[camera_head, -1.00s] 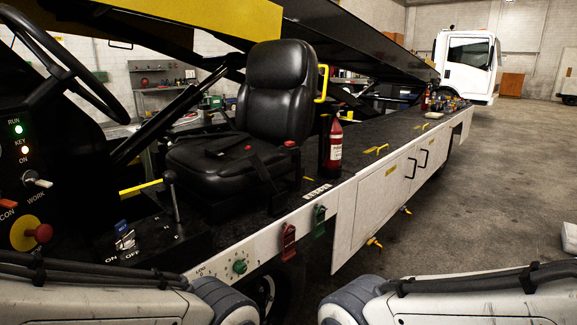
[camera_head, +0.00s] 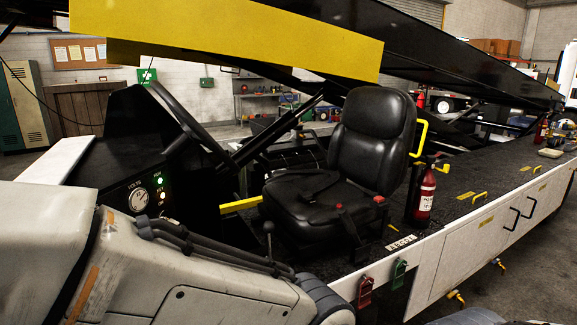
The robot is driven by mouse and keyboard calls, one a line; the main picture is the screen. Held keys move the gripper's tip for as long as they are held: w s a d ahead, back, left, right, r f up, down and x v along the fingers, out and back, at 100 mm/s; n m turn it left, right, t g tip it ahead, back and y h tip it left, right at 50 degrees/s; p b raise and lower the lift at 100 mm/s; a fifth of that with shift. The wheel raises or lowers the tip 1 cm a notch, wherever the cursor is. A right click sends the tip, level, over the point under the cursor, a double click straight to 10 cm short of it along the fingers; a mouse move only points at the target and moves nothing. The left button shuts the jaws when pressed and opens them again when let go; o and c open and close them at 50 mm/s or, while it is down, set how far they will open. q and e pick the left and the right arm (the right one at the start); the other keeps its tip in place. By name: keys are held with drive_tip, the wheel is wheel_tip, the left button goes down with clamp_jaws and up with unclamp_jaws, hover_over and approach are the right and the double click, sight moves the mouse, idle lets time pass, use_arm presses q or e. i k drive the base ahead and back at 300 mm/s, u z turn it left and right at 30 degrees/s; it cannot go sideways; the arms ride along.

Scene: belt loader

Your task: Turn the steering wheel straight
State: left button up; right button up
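The steering wheel (camera_head: 190,121) is a thin black ring at the left of the belt loader's cab, seen nearly edge-on. Its hub and spokes are too dark and edge-on to tell how far it is turned. It stands above a black dashboard with a gauge (camera_head: 139,199) and a lit green lamp. My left arm fills the lower left and covers the lower controls. Neither gripper is in view.
A black seat (camera_head: 372,140) faces the wheel. A red fire extinguisher (camera_head: 424,193) stands right of the seat on the black deck. A yellow beam (camera_head: 230,42) crosses above the cab. Red (camera_head: 365,292) and green (camera_head: 398,274) handles sit on the side panel.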

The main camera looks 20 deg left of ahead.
sight(194, 130)
drive_tip(key=u, duration=0.5)
drive_tip(key=k, duration=1.15)
drive_tip(key=z, duration=0.3)
drive_tip(key=i, duration=1.65)
drive_tip(key=u, duration=0.9)
